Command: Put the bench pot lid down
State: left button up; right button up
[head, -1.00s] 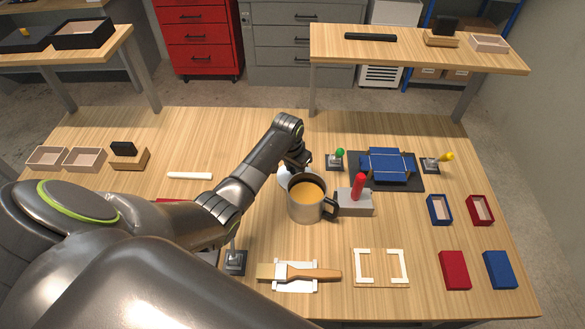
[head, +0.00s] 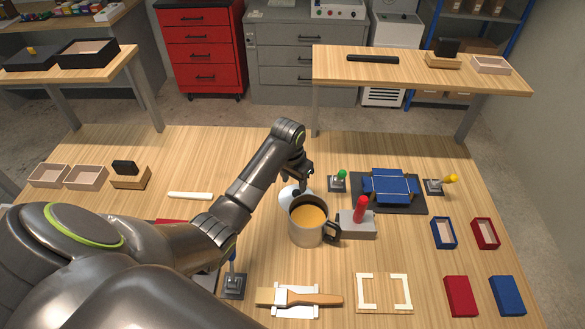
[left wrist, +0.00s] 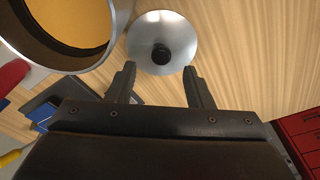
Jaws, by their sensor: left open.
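The pot lid (head: 288,197) is a round silver disc with a black knob. It lies on the wooden bench just behind the pot, partly hidden by the pot and my gripper in the head view. The whole lid (left wrist: 150,55) shows knob up in the left wrist view. The pot (head: 306,232) is a grey metal vessel with a side handle, uncovered, with orange contents. My left gripper (head: 303,183) is close to the lid. In the left wrist view its two fingers (left wrist: 160,82) are apart with nothing between them, and the knob is beyond the tips. My right gripper is out of view.
A grey block with a red handle (head: 360,212) stands right of the pot. A blue fixture on a dark plate (head: 390,187) is farther right. A brush (head: 300,297) lies in front. Bench surface is clear left of the lid, around a white bar (head: 190,196).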

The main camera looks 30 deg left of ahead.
pick_arm(q)
notch_tip(320, 180, up, 6)
jog(key=shift+s+a, duration=0.15)
jog(key=shift+s, duration=0.15)
dwell(0.5)
